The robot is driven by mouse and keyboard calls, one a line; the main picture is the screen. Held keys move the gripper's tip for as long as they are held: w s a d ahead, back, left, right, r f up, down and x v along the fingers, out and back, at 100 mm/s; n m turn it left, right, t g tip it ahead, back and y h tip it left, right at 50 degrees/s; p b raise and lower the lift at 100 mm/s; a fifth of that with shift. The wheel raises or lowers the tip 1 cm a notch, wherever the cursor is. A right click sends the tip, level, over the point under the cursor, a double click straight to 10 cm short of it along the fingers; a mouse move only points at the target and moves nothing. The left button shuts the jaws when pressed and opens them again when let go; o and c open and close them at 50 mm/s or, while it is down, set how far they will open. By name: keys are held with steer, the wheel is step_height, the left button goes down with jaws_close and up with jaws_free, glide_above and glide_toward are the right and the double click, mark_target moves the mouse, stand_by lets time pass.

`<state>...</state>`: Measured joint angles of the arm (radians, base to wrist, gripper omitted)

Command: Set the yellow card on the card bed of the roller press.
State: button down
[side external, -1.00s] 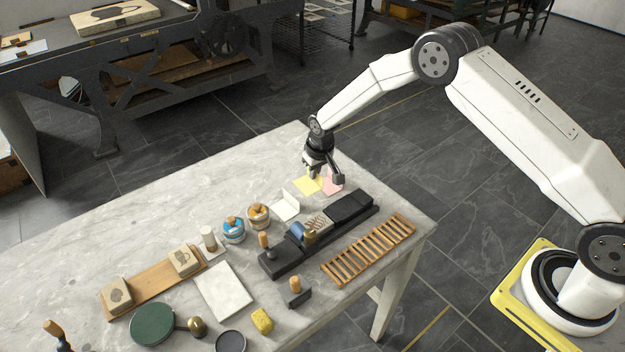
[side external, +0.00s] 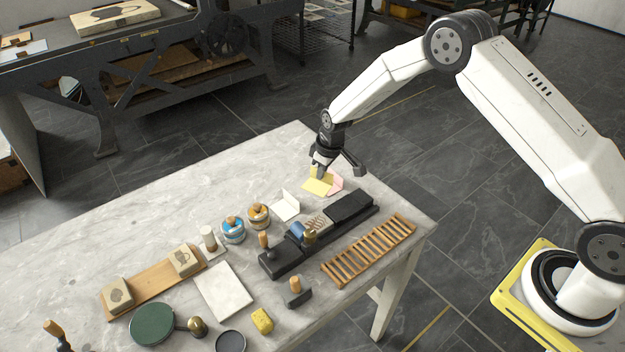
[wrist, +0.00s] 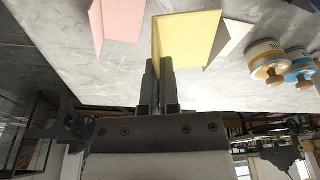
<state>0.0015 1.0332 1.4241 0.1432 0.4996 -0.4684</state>
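The yellow card (side external: 317,187) is folded, with one flap upright and one flat face. My gripper (side external: 319,172) is above the back right part of the table, with its fingers close together on the upright flap. In the wrist view the card (wrist: 192,38) extends from between the fingertips (wrist: 159,62). It appears slightly raised and overlaps the pink card in the side view. The black roller press (side external: 281,262) lies in front of my gripper, with a blue roller (side external: 298,231) near its middle and a dark flat section (side external: 350,205) at its far right end.
The pink card (wrist: 118,20) stands beside the yellow one, and a white folded card (side external: 286,206) is on its other side. Blue (side external: 233,231) and orange (side external: 258,216) ink tins are left of the press. A wooden slatted rack (side external: 370,250) lies right of it.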

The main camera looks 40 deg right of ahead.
mark_target(337, 202)
steer(key=n, duration=0.1)
steer(key=s+n, duration=0.1)
steer(key=r+n, duration=0.1)
steer(key=shift+s+d+n+g+y, duration=0.3)
steer(key=shift+n, duration=0.1)
steer(key=n, duration=0.1)
steer(key=s+r+n, duration=0.1)
steer(key=n, duration=0.1)
steer(key=shift+s+d+n, duration=0.15)
steer(key=shift+s+n, duration=0.15)
steer(key=s+n, duration=0.1)
steer(key=n, duration=0.1)
steer(key=r+n+g, duration=0.1)
steer(key=n, duration=0.1)
steer(key=s+n, duration=0.1)
steer(key=n, duration=0.1)
steer(key=shift+s+d+r+n+g+y, duration=0.15)
steer(key=shift+s+r+n+g+y, duration=0.15)
steer(key=shift+s+r+y, duration=0.1)
steer(key=shift+f, duration=0.25)
steer(key=shift+f, duration=3.1)
steer(key=shift+f, duration=0.2)
steer(key=c, duration=0.8)
jaws_free()
steer(key=shift+c, duration=1.3)
